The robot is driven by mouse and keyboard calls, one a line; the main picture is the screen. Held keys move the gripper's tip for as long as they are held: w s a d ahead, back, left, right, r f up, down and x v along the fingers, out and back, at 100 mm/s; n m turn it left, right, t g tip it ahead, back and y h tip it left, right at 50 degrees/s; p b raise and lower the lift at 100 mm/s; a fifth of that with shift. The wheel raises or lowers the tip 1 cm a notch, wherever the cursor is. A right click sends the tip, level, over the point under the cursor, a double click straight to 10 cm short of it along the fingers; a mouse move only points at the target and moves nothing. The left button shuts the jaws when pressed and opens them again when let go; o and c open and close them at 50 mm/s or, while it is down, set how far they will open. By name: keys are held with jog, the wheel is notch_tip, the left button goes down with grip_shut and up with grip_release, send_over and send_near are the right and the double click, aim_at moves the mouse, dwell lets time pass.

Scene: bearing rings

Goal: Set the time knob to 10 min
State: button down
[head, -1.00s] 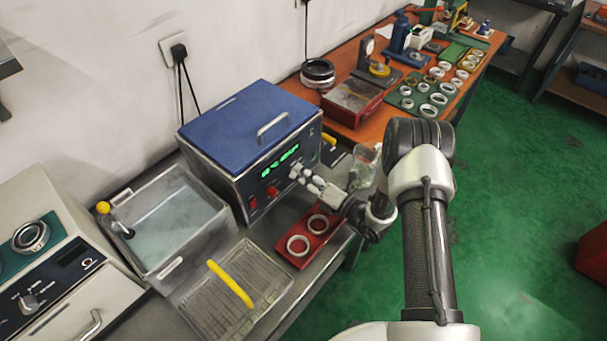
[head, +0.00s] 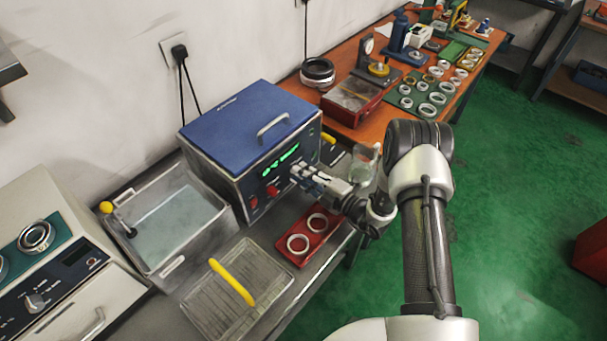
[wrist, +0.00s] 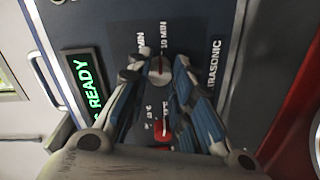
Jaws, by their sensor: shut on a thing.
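The time knob (wrist: 159,72) is a pale round knob on the dark front panel of the blue-lidded ultrasonic cleaner (head: 248,128). In the wrist view its thin mark appears to point up towards the printed "10 MIN" label; another "MIN" label is to its left. My gripper (wrist: 158,76) is shut on the time knob, one finger on each side. In the head view my gripper (head: 297,172) is at the panel and hides the knob. The green display (wrist: 88,84) shows "READY".
A red knob (wrist: 162,130) sits below the time knob, between my fingers. A red tray with two rings (head: 304,261) lies below the arm. A wire basket (head: 202,305) with a yellow handle and a water tank (head: 150,250) are to the left. A glass beaker (head: 364,160) stands close to the arm.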

jog(key=shift+m, duration=0.6)
jog(key=c, duration=1.4)
grip_release()
jog(key=v, duration=1.2)
